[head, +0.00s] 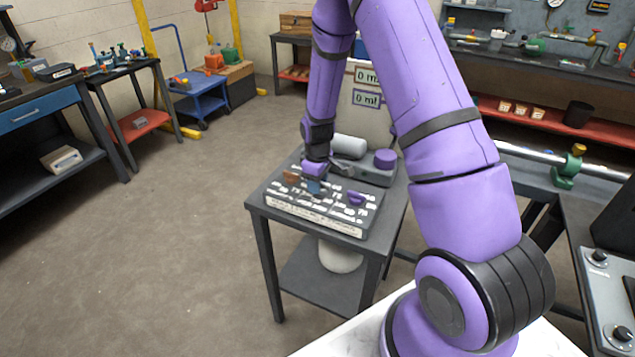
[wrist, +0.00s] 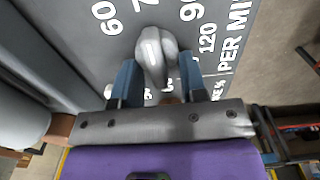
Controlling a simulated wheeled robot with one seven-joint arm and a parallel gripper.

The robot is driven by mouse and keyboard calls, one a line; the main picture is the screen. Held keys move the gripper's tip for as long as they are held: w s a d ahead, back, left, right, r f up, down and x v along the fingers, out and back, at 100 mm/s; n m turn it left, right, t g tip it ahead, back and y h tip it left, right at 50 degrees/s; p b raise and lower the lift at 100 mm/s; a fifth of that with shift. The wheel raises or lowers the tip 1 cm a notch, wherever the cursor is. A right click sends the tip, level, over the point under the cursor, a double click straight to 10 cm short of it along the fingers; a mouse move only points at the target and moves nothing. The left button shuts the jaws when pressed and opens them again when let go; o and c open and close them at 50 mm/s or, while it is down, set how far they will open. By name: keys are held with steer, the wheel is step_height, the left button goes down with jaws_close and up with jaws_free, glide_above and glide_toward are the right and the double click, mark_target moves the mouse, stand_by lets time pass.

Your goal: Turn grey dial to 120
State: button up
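The grey dial (wrist: 153,52) shows in the wrist view as a rounded knob with a raised ridge and a light mark, on a grey panel (wrist: 75,45) with white numbers. The numbers 60, 90 and 120 can be read, and another is cut off at the top edge. Which number the dial points to I cannot tell. My gripper (wrist: 158,70) is open, with one blue finger on each side of the dial's near end and visible gaps. In the head view my gripper (head: 313,186) is low over the panel and hides the grey dial.
The panel sits on a small dark table (head: 262,212). A purple knob (head: 356,199) and a brown knob (head: 291,177) stand on either side of my gripper. A white cylinder (head: 348,146) and a purple cap (head: 385,159) are behind. The floor to the left is clear.

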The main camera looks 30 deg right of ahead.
steer(key=shift+m, duration=0.3)
steer(key=m, duration=0.3)
steer(key=shift+w+d+m, duration=0.15)
steer(key=shift+d+m, duration=0.1)
steer(key=shift+m, duration=0.15)
steer(key=m, duration=0.4)
steer(key=shift+d, duration=0.3)
steer(key=m, duration=0.5)
steer(key=shift+d, duration=0.3)
steer(key=shift+s+d+m, duration=0.1)
steer(key=shift+s+m, duration=0.05)
steer(key=shift+m, duration=0.95)
steer(key=shift+s+d+m, duration=0.1)
steer(key=shift+s+m, duration=0.05)
steer(key=shift+m, duration=0.95)
steer(key=o, duration=0.9)
